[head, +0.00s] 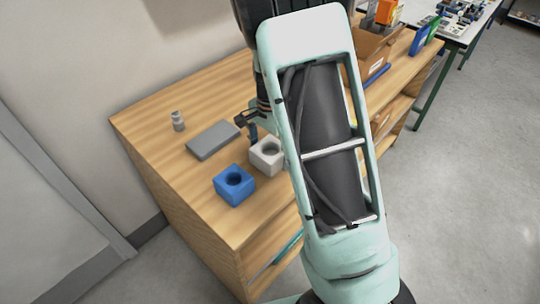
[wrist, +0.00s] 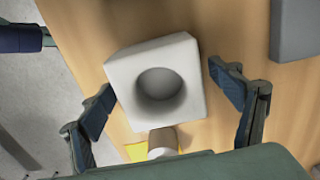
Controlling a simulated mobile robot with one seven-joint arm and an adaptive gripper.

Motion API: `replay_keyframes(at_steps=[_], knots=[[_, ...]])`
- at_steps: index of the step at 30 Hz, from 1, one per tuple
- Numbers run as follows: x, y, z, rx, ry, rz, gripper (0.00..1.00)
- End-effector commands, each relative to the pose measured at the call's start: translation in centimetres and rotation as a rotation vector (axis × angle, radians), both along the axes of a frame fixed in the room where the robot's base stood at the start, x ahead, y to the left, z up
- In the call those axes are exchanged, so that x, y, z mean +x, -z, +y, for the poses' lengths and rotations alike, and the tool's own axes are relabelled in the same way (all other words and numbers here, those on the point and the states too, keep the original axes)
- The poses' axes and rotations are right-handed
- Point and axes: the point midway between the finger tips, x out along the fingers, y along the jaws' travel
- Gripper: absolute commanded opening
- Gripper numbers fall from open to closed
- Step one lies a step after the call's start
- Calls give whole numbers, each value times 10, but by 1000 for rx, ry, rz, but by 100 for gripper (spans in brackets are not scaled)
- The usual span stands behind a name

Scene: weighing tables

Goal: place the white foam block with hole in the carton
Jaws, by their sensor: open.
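The white foam block with a hole (head: 268,164) sits on the wooden table in the head view, close to my arm. In the wrist view the white block (wrist: 122,72) lies between my two fingers, its round hole facing the camera. My gripper (wrist: 160,77) is open, with one finger on each side of the block; I cannot tell whether either touches it. In the head view my gripper is partly hidden by my arm. The brown carton (head: 372,62) stands on the table behind my arm, partly hidden; its inside is not clear.
A blue block with a hole (head: 234,192) sits in front of the white one. A flat grey box (head: 212,139) and a small metal weight (head: 178,121) are to the left. In the wrist view, a grey cylinder (wrist: 162,141) shows below the block. Blue and green items (head: 424,34) stand beyond the carton.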

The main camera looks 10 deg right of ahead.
Motion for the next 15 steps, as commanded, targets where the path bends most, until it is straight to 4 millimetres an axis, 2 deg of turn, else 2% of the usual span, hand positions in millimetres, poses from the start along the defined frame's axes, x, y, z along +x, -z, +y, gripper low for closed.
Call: replay_keyframes(at_steps=[3,9,15], knots=[[0,6,0,0,-1,-1,84],[0,6,0,0,-1,-1,83],[0,6,0,0,-1,-1,61]])
